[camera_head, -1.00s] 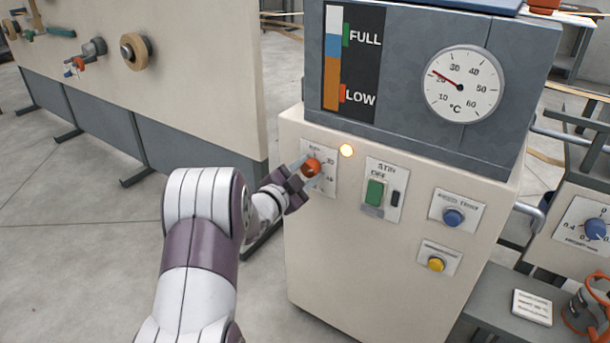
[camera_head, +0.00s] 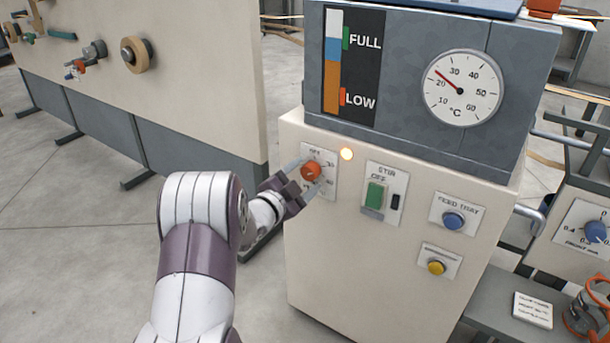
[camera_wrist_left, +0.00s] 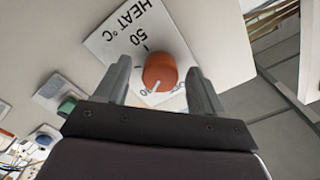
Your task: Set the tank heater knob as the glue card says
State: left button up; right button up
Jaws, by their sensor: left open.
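The orange-red tank heater knob (camera_head: 311,170) sits on a white scale plate on the front of the cream tank cabinet. In the left wrist view the knob (camera_wrist_left: 160,72) has a pale pointer line, and the plate (camera_wrist_left: 136,40) reads "HEAT °C" and "50"; other numbers are partly hidden. My left gripper (camera_head: 308,179) is open, its fingers (camera_wrist_left: 162,80) on either side of the knob; I cannot tell whether they touch it. A small white card (camera_head: 533,309) with print too small to read lies on the grey shelf at lower right; it may be the glue card. My right gripper is not seen.
A green STIR switch (camera_head: 375,195), a blue button (camera_head: 453,219) and a yellow button (camera_head: 436,267) are to the right. The thermometer dial (camera_head: 462,88) above reads a little over 20. Open floor lies left of the cabinet.

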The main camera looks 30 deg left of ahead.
pick_arm(q)
jog(key=s+p, duration=0.3)
jog(key=s, duration=0.8)
jog(key=shift+s+a, duration=0.35)
jog(key=shift+a, duration=0.1)
